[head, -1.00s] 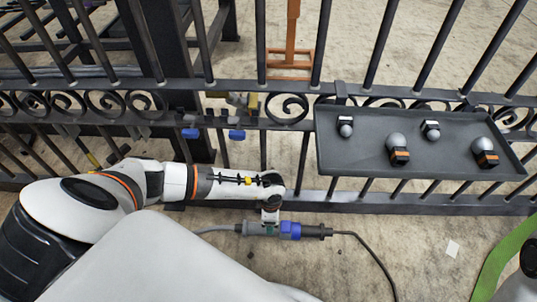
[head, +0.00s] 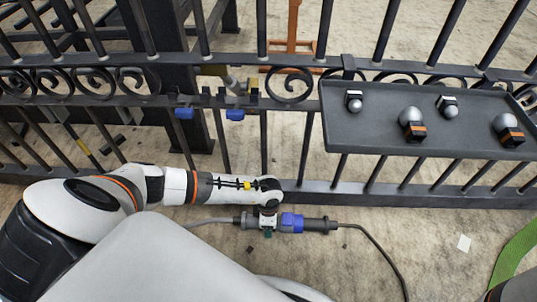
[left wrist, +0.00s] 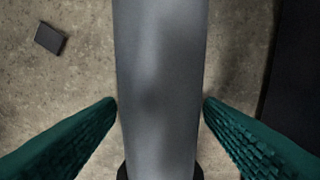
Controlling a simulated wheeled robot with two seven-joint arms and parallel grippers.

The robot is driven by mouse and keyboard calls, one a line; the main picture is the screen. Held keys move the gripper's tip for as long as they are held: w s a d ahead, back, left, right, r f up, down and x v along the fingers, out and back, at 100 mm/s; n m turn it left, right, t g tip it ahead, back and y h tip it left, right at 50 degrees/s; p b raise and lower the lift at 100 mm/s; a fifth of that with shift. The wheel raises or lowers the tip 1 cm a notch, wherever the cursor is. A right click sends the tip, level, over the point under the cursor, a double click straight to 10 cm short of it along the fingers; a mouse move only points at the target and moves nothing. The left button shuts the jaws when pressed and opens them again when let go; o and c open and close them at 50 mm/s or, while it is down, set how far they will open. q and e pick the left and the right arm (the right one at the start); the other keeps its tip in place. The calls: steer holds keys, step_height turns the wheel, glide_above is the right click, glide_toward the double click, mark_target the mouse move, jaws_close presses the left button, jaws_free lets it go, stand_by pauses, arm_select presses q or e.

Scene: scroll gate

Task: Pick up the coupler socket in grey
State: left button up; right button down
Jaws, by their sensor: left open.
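The grey coupler socket (head: 247,220) lies low near the ground in the head view, joined end to end with a blue collar (head: 291,222) and a dark plug (head: 318,226). My left gripper (head: 267,229) is over the grey part, just left of the blue collar. In the left wrist view the smooth grey body (left wrist: 160,85) runs between the green fingers (left wrist: 160,110) of the left gripper. The gripper is open, with one finger on each side and little gap to the body. My right gripper is not in view.
Cables run from both ends of the coupler, including a dark cable (head: 385,258) at right. A dark iron gate (head: 400,195) stands behind it. A grey tray (head: 372,133) with several small pieces hangs on the gate. Blue-ended fittings (head: 235,114) sit on the rail.

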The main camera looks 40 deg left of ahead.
arm_select(q)
steer(key=c, duration=1.2)
